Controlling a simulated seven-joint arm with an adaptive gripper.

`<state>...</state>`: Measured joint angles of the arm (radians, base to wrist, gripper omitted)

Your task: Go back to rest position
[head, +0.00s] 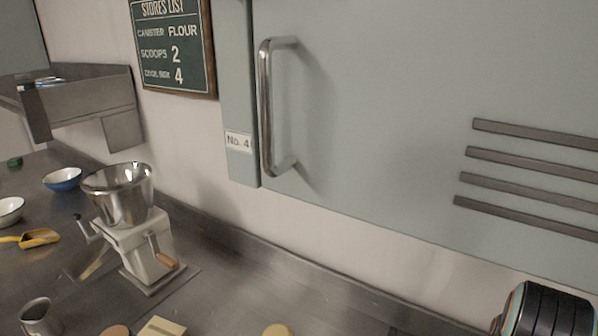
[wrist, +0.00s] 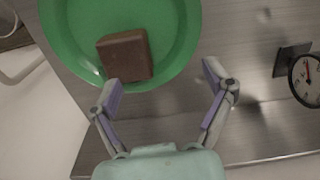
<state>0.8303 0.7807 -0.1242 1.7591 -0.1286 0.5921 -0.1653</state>
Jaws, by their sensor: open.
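My gripper (wrist: 162,82) shows in the wrist view with its two fingers spread apart and nothing between the fingertips. A brown block (wrist: 126,57) lies inside a green bowl or plate (wrist: 183,22), close to its near rim and beside my left-hand fingertip. I cannot tell whether the finger touches the rim. My gripper's fingers do not show in the head view.
In the head view, a grinder (head: 146,247) with a metal hopper stands on the steel counter (head: 240,290). A blue bowl (head: 63,180), a yellow scoop (head: 38,238) and a metal cup (head: 38,318) are left. A cabinet (head: 400,110) hangs above. A dial (wrist: 307,80) is right in the wrist view.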

